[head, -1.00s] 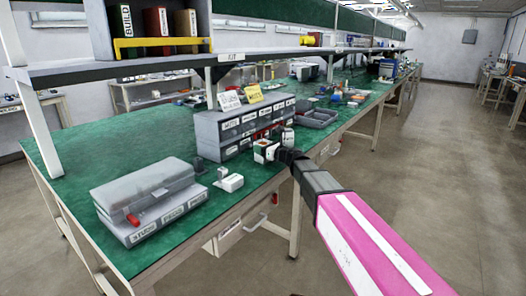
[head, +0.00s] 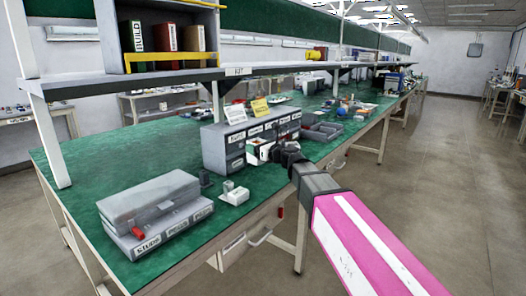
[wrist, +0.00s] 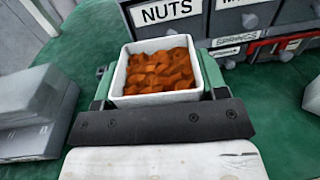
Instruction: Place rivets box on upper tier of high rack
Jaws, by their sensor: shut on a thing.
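The rivets box, a small white open box (head: 256,153), is held in front of the drawer cabinet, above the green bench top. In the wrist view the box (wrist: 158,99) is filled with orange-brown pieces and looks about level. My gripper (head: 277,153) is shut on it, with a finger at either side in the wrist view. No writing on the box can be read. A raised grey shelf unit (head: 180,78) stands over the bench at upper left, with a tag that seems to read KIT on its edge. I cannot tell for sure which level is the rack's upper tier.
The grey drawer cabinet (head: 217,147) with labelled drawers stands right behind the box. Binders (head: 165,37) behind a yellow rail (head: 172,61) fill the upper-left shelf. A grey case (head: 150,197) and a small white block (head: 235,196) lie on the bench.

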